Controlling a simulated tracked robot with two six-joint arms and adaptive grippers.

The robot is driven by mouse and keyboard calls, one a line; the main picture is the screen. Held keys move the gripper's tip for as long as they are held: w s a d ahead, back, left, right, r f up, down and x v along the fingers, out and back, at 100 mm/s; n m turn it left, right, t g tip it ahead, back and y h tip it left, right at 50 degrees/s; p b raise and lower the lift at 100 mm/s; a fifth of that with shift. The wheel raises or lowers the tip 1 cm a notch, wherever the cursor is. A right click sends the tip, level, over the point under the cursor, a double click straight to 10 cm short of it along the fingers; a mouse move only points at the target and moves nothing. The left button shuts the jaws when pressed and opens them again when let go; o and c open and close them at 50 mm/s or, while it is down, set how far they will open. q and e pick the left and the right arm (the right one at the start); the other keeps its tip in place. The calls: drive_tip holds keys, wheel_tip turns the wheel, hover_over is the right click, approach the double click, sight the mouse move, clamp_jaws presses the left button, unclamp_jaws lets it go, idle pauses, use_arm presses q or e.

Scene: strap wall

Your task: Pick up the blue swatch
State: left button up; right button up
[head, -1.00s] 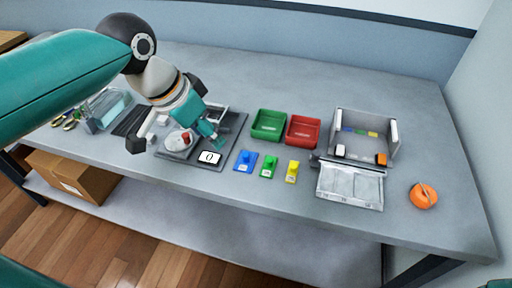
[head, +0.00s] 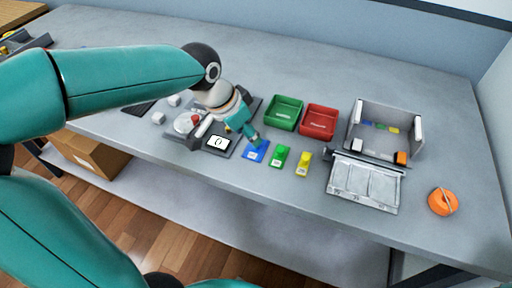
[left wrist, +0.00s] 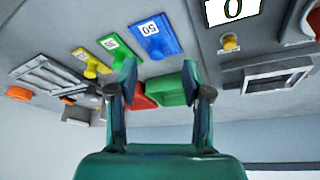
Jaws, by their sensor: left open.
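The blue swatch (head: 258,153) lies on the grey table at the left end of a row with a green swatch (head: 279,157) and a yellow swatch (head: 303,163). Each has a raised grip and a white label. In the left wrist view the blue swatch (left wrist: 157,37) lies beyond the fingertips, its label upside down. My left gripper (head: 247,134) is open and empty, just above and behind the blue swatch in the head view; it also shows in the left wrist view (left wrist: 160,74). The fingers appear apart from the swatch. My right gripper is not in view.
A scale with a display reading 0 (head: 218,143) stands left of the swatches. A green tray (head: 284,113) and a red tray (head: 319,122) stand behind them.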

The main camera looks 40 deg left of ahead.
sight(256, 155)
use_arm(q)
drive_tip(key=shift+d+x, duration=0.1)
drive_tip(key=shift+x, duration=1.2)
drive_tip(key=shift+d+x, duration=0.15)
drive_tip(key=shift+x, duration=1.15)
clamp_jaws()
